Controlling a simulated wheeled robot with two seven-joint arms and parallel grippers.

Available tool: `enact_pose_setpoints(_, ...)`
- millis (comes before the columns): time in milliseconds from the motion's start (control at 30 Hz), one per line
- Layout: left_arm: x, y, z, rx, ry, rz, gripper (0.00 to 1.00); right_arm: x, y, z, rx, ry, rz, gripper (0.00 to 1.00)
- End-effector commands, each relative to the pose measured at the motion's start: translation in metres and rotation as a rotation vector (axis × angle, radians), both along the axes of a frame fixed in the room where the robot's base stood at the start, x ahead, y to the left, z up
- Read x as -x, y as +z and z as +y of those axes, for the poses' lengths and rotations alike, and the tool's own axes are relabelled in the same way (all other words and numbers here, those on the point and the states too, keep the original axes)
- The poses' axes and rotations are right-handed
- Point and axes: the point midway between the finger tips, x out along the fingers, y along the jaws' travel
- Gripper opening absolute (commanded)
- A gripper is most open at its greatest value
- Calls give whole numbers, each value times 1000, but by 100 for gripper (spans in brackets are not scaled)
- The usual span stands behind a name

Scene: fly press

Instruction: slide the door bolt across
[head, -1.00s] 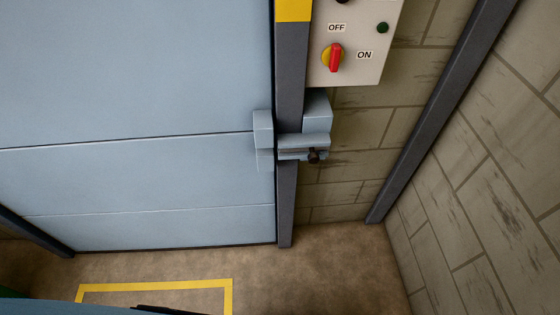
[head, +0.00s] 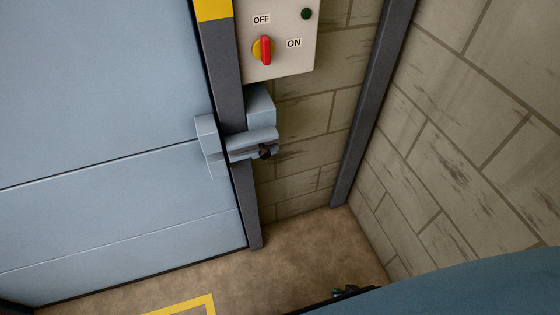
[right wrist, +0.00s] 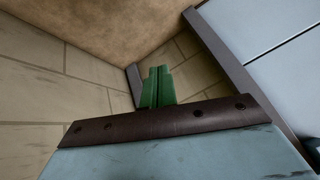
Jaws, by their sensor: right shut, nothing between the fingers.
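The door bolt (head: 252,143) is a pale blue block on the dark door post, with a dark knob (head: 265,152) at its lower right. A pale blue keeper (head: 207,135) sits on the edge of the pale blue door (head: 110,210), left of the bolt. I cannot tell whether the bolt's bar reaches into the keeper. My right gripper (head: 345,292) is low in the head view, well below the bolt and apart from it. Its green fingers (right wrist: 157,87) are together and empty in the right wrist view. The bolt is not clearly seen there. My left gripper is out of view.
A switch box (head: 280,40) with a red and yellow rotary switch (head: 262,50) hangs above the bolt. A block wall (head: 460,130) and a dark upright (head: 370,110) stand to the right. The brown floor (head: 300,260) below is clear, with a yellow line (head: 185,305).

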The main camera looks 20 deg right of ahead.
Motion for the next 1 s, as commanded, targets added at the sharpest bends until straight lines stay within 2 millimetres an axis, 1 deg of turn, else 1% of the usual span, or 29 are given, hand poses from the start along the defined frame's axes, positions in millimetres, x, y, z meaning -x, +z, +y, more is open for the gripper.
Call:
enact_pose_setpoints(33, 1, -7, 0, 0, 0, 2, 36, -41, 22, 1, -92, -98, -114, 0)
enact_pose_setpoints(67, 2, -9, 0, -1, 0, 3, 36, -63, 38, 3, -159, -159, -178, 0)
enact_pose_setpoints(100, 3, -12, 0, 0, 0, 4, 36, -90, 61, 5, -257, -233, -259, 0)
enact_pose_setpoints(167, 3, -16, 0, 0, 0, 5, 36, -126, 98, 9, -415, -329, -370, 0)
enact_pose_setpoints(200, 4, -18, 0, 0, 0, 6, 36, -146, 124, 11, -525, -382, -434, 0)
enact_pose_setpoints(267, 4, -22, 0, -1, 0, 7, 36, -170, 163, 15, -688, -441, -516, 0)
enact_pose_setpoints(300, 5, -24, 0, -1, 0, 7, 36, -182, 187, 18, -793, -469, -559, 0)
enact_pose_setpoints(333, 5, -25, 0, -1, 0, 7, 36, -190, 204, 20, -867, -486, -586, 0)
enact_pose_setpoints(400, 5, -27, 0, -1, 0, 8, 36, -202, 239, 24, -1021, -512, -631, 0)
enact_pose_setpoints(500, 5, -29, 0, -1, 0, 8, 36, -211, 274, 27, -1180, -526, -664, 0)
enact_pose_setpoints(600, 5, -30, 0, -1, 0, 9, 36, -215, 293, 29, -1267, -529, -676, 0)
enact_pose_setpoints(667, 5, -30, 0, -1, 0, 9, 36, -215, 298, 29, -1291, -531, -678, 0)
enact_pose_setpoints(1000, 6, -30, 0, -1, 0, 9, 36, -217, 299, 30, -1295, -532, -678, 0)
